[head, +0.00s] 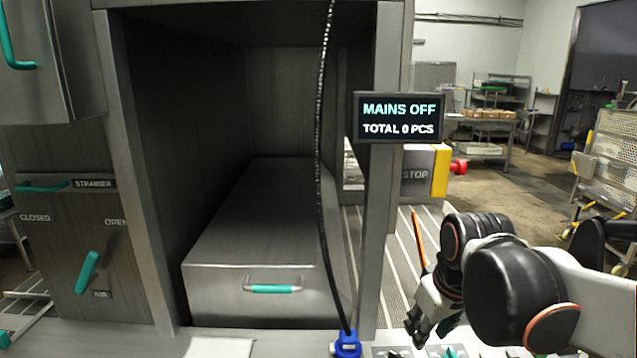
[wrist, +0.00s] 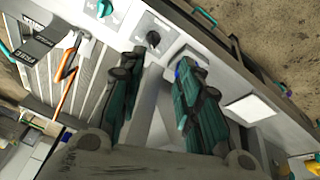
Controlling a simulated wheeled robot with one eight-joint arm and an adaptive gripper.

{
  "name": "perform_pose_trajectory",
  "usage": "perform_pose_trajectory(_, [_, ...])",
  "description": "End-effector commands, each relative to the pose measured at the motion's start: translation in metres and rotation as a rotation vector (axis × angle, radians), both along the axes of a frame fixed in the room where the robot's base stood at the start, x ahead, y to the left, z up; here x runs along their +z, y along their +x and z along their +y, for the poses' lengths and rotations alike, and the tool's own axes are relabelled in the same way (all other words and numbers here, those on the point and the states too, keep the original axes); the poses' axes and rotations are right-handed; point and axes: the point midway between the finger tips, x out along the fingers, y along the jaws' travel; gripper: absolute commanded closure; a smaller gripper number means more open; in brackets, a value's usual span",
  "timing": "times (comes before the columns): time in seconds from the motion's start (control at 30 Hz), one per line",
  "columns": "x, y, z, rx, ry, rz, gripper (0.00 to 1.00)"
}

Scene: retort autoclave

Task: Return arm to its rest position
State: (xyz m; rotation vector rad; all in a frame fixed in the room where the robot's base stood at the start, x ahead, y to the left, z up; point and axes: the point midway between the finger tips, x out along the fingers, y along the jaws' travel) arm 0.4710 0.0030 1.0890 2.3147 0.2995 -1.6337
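My arm reaches in from the right of the head view. My gripper (head: 432,326) points down low over the front control panel, right of the machine's open bay. In the wrist view my gripper (wrist: 158,66) shows two green-and-black fingers standing apart with nothing held between them. The panel's pale surface and a black knob (wrist: 153,39) lie beyond the fingertips. Whether the fingers touch the panel cannot be told.
A steel box (head: 235,285) with a teal handle sits in the bay. A black cable runs down to a blue connector (head: 346,346). The display (head: 400,117) reads MAINS OFF, TOTAL 0 PCS. A yellow-edged STOP box (head: 418,172) with a red button stands behind my gripper.

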Motion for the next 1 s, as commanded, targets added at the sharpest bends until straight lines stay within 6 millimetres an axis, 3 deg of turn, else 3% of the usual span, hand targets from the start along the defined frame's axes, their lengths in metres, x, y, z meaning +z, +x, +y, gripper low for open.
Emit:
perform_pose_trajectory(0.3, [0.004, -0.067, -0.002, -0.185, 0.082, -0.157, 0.68])
perform_pose_trajectory(0.5, [-0.002, -0.094, -0.002, -0.278, 0.136, -0.238, 0.68])
perform_pose_trajectory(0.7, [-0.006, -0.105, -0.003, -0.318, 0.163, -0.273, 0.68])
perform_pose_trajectory(1.0, [-0.006, -0.105, -0.003, -0.322, 0.166, -0.277, 0.68])
